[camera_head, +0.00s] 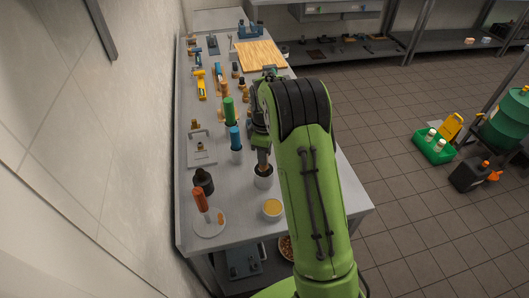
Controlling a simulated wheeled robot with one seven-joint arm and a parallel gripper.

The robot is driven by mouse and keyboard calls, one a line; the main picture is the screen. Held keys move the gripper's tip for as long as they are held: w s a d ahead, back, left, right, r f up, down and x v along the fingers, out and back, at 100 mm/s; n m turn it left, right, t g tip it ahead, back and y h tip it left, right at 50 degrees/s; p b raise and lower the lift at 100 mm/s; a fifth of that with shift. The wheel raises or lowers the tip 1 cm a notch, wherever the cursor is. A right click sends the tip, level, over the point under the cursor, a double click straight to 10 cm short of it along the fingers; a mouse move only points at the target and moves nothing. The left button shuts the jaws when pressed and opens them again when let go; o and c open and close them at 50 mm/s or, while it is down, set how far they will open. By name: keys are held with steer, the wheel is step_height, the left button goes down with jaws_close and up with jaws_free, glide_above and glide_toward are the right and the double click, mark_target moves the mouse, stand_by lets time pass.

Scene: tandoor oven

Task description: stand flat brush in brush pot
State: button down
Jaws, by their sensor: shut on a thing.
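The brush pot (263,181) is a small pale cylinder with a dark opening, standing upright on the grey workbench near its front part. The flat brush (263,157) is brown and roughly upright, with its lower end at the pot's mouth. I cannot tell how far inside the rim its lower end is. My gripper (262,142) is above the pot and shut on the upper part of the brush. My green arm hides part of the gripper and the bench to the right.
A yellow-filled cup (272,209) stands in front of the pot. A blue-handled tool in a holder (236,143) stands to the left, with a green-handled one (229,110) behind it. A wooden board (260,54) lies farther back.

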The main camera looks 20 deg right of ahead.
steer(key=shift+f, duration=0.1)
stand_by(0.5)
steer(key=shift+f+b, duration=0.55)
steer(key=shift+f, duration=0.1)
jaws_free()
steer(key=shift+r, duration=0.1)
stand_by(0.4)
steer(key=shift+r+p, duration=3.5)
steer(key=shift+r, duration=1)
steer(key=shift+f, duration=0.1)
